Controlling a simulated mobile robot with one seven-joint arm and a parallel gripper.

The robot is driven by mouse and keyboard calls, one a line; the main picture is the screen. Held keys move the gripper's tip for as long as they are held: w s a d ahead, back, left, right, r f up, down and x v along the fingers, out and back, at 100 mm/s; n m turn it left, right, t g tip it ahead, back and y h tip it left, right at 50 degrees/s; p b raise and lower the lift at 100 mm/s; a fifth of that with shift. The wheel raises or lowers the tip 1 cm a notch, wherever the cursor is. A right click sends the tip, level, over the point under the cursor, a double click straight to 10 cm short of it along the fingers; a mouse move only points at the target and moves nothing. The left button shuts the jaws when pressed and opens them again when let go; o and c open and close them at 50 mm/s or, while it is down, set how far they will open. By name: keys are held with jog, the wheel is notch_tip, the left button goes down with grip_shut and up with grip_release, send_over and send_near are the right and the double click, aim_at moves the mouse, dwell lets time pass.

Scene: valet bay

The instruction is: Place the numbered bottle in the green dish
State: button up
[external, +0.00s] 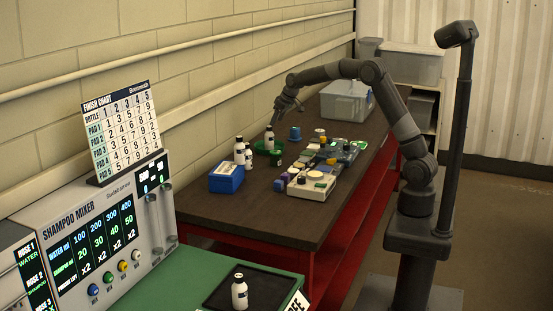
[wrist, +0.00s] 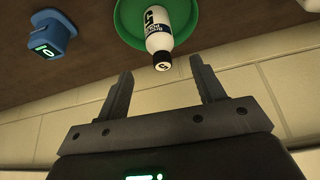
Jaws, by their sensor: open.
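The green dish (external: 258,147) stands on the dark bench near the wall; it also shows at the top of the wrist view (wrist: 128,14). A white bottle (external: 269,138) with a black cap stands in it. In the wrist view this bottle (wrist: 158,32) shows a label with a large 5, and its cap points toward my gripper. My gripper (external: 287,108) is above the dish and bottle, open and empty. In the wrist view its two fingers (wrist: 160,80) are spread apart, with the bottle's cap beyond their tips, not between them.
A blue cup-like piece marked 0 (wrist: 53,38) sits beside the dish. More bottles (external: 239,150) stand near a blue box (external: 226,180). Boxes and small devices (external: 311,185) crowd the bench's right side. Another bottle (external: 239,292) stands on a black tray in front.

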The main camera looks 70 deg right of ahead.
jog(key=s+a+r, duration=0.6)
jog(key=s, duration=0.5)
jog(key=s+a+r, duration=0.5)
jog(key=s+a, duration=0.2)
jog(key=s, duration=0.5)
jog(key=s+a+f, duration=0.2)
jog(key=s+f, duration=0.1)
jog(key=s, duration=0.7)
jog(key=s+a+f, duration=0.2)
jog(key=s+a, duration=0.1)
jog(key=s, duration=0.8)
jog(key=shift+s+a+f+n, duration=0.3)
jog(key=shift+f+n, duration=0.1)
